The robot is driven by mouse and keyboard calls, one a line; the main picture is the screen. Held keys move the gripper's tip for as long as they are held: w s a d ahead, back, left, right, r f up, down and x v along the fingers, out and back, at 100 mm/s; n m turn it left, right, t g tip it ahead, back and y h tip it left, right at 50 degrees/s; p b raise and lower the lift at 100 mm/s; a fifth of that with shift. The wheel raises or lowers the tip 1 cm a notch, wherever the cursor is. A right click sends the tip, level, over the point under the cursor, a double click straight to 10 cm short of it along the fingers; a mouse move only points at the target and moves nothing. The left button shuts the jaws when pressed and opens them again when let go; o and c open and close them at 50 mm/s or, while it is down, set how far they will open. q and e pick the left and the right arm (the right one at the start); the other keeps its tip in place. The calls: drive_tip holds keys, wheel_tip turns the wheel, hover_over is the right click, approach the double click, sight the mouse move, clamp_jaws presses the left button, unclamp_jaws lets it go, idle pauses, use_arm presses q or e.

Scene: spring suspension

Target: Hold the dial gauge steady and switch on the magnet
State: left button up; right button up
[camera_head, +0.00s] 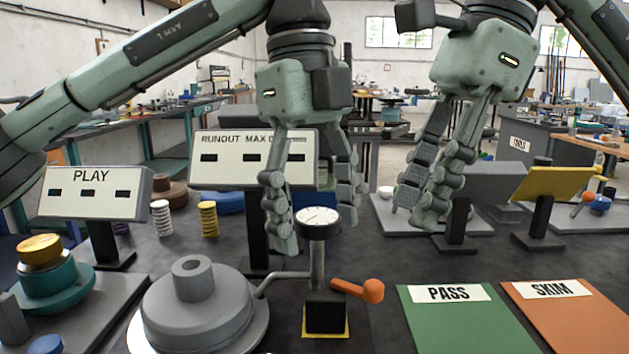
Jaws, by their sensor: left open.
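The dial gauge (318,217) has a round white face and stands upright on a grey post. The post rises from a black magnet base (325,313) on a yellow square. An orange lever (358,289) with a round knob sticks out to the right of the base. A thin bent arm runs left from the post toward a grey stepped round part (195,308). My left gripper (313,228) is open and points down, its fingers on either side of the gauge face; contact is not clear. My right gripper (417,207) hangs to the upper right of the lever, apart from it; its finger gap is unclear.
A green PASS mat (458,325) and an orange SKIM mat (575,318) lie at front right. A RUNOUT MAX sign (225,158) stands behind the gauge. A PLAY sign (90,193) and small springs (208,219) are at left. Dark table is bare between lever and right gripper.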

use_arm(q)
drive_tip(key=shift+f, duration=0.35)
clamp_jaws()
use_arm(e)
drive_tip(key=shift+s+a+r, duration=0.1)
drive_tip(key=shift+s, duration=0.05)
drive_tip(key=c, duration=0.4)
drive_tip(key=shift+s+a+r+m, duration=0.1)
drive_tip(key=shift+s+a+m, duration=0.15)
drive_tip(key=shift+m, duration=0.35)
drive_tip(key=shift+c, duration=1.3)
drive_tip(key=s+a+m, duration=0.1)
drive_tip(key=m, duration=0.1)
drive_tip(key=s+m+t+h, duration=0.1)
drive_tip(key=s+m, duration=0.1)
drive_tip(key=s+a+r+m+h, duration=0.1)
drive_tip(key=m, duration=0.1)
drive_tip(key=shift+s+a+r+m+t, duration=0.1)
drive_tip(key=shift+s+a+m+t, duration=0.2)
drive_tip(key=shift+s+m+t, duration=0.1)
clamp_jaws()
drive_tip(key=s+a+m+t+h, duration=0.1)
drive_tip(key=s+m+t+h, duration=0.1)
drive_tip(key=s+m, duration=0.4)
drive_tip(key=m+t, duration=0.1)
drive_tip(key=m, duration=0.4)
drive_tip(key=shift+a+f+m, duration=0.2)
drive_tip(key=shift+f+m, duration=0.1)
drive_tip(key=shift+f, duration=0.05)
